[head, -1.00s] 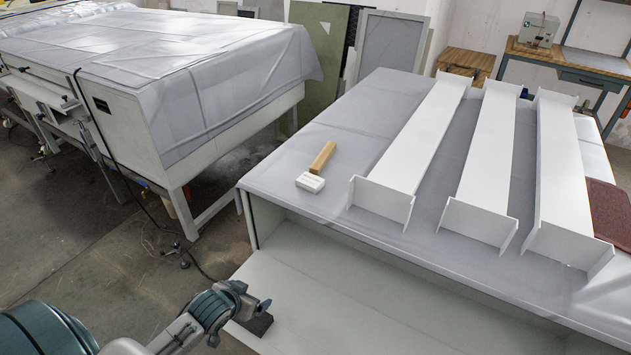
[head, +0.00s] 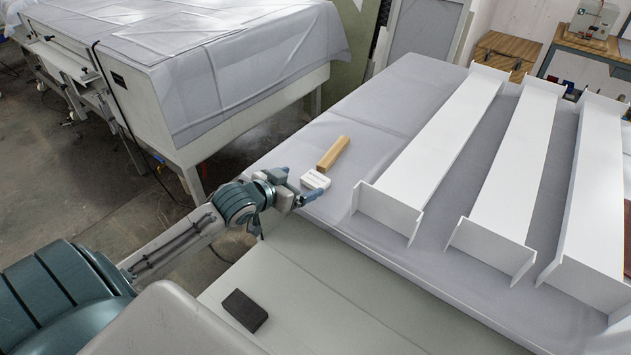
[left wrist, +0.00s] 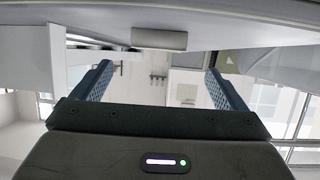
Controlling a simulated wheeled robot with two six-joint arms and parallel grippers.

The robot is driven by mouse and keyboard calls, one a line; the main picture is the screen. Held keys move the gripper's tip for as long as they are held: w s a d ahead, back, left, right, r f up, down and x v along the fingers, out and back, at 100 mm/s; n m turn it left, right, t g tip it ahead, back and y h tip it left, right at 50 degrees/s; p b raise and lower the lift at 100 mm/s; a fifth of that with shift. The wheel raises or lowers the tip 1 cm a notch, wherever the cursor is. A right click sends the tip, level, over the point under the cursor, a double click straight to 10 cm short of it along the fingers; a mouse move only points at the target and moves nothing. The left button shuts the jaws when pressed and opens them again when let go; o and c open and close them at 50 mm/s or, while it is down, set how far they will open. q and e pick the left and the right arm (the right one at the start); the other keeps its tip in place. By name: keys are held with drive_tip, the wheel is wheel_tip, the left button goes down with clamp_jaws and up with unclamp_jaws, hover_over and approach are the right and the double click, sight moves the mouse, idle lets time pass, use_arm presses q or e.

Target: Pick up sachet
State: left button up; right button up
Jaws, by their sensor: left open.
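The sachet (head: 315,180) is a small white packet with dark print, lying flat near the left front corner of the grey-covered table (head: 400,100). My left gripper (head: 300,188) is open at the table's edge, just left of the sachet, with its fingers pointing toward it. In the left wrist view, the two blue-grey fingers (left wrist: 160,85) stand wide apart with nothing between them. A pale block shape, likely the sachet (left wrist: 159,39), shows beyond them along the table surface, which appears at the top. Whether a finger touches the sachet cannot be told. My right gripper is not in view.
A wooden block (head: 333,153) lies right behind the sachet. Long white channels (head: 436,140) fill the table to the right. A black block (head: 245,310) lies on the lower shelf (head: 330,300). A covered machine (head: 190,80) stands at the left, across a floor gap.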

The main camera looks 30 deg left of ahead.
sight(315, 179)
use_arm(q)
drive_tip(key=shift+x, duration=1.2)
drive_tip(key=shift+w+d+f, duration=0.1)
drive_tip(key=shift+w+f, duration=0.05)
drive_tip(key=shift+w, duration=0.1)
drive_tip(key=x, duration=0.2)
drive_tip(key=p+x, duration=0.1)
drive_tip(key=x, duration=0.1)
drive_tip(key=shift+d+f, duration=0.1)
drive_tip(key=shift+f, duration=0.25)
drive_tip(key=c, duration=1.1)
